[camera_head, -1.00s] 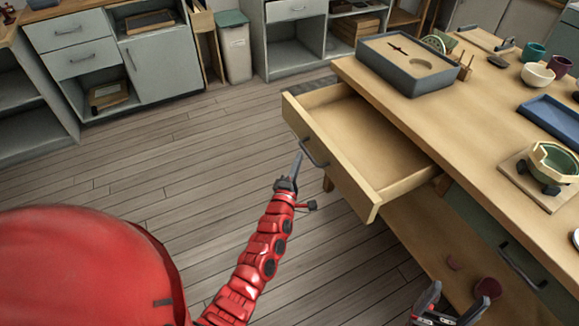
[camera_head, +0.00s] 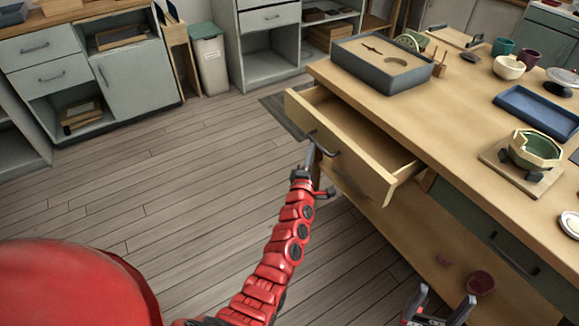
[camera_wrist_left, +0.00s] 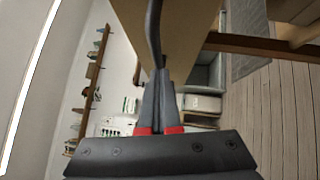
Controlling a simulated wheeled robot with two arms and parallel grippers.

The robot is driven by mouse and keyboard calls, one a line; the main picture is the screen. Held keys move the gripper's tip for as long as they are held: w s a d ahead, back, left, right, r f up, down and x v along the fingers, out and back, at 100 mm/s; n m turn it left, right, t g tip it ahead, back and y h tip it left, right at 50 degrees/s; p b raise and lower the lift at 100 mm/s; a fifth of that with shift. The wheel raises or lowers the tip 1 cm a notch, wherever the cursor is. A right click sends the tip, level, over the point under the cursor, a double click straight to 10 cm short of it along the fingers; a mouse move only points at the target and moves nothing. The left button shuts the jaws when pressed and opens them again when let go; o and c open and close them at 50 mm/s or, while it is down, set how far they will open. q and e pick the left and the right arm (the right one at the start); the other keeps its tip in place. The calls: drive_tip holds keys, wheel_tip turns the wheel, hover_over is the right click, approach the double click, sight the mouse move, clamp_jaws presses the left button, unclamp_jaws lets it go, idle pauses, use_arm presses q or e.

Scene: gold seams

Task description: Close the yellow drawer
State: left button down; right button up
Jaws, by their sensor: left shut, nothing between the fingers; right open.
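The yellow drawer (camera_head: 352,160) juts part-way out of the wooden workbench (camera_head: 440,125). Its dark bar handle (camera_head: 324,146) is on the pale front panel. My left gripper (camera_head: 310,150) is shut, with its fingertips at the left part of the drawer front beside the handle. In the left wrist view the shut fingers (camera_wrist_left: 157,90) point at the dark handle (camera_wrist_left: 154,35), and their tips look close to it or touching; the exact contact is hidden. Nothing shows between the fingers. My right gripper (camera_head: 440,310) is open and empty at the bottom edge, beside the bench.
On the bench stand a grey box (camera_head: 385,72), a blue tray (camera_head: 538,112) and a green bowl (camera_head: 536,148). A second, grey-green drawer front (camera_head: 490,235) is shut. A dark red pot (camera_head: 480,283) is on the lower shelf.

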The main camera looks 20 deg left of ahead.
sight(350, 134)
use_arm(q)
drive_tip(key=w+d+b, duration=0.2)
drive_tip(key=w+d, duration=0.1)
drive_tip(key=w+d+b, duration=0.2)
drive_tip(key=w+b, duration=0.1)
drive_tip(key=w, duration=0.1)
drive_tip(key=w+d+b, duration=0.2)
drive_tip(key=w+d, duration=0.1)
drive_tip(key=w, duration=0.1)
drive_tip(key=shift+d+f+b, duration=0.15)
drive_tip(key=shift+d+b, duration=0.15)
drive_tip(key=shift+d, duration=0.05)
drive_tip(key=shift+w+d+b, duration=0.6)
drive_tip(key=shift+w+b, duration=0.15)
drive_tip(key=shift+w, duration=0.05)
drive_tip(key=shift+r, duration=0.25)
drive_tip(key=shift+d+r, duration=0.1)
drive_tip(key=shift+r, duration=0.15)
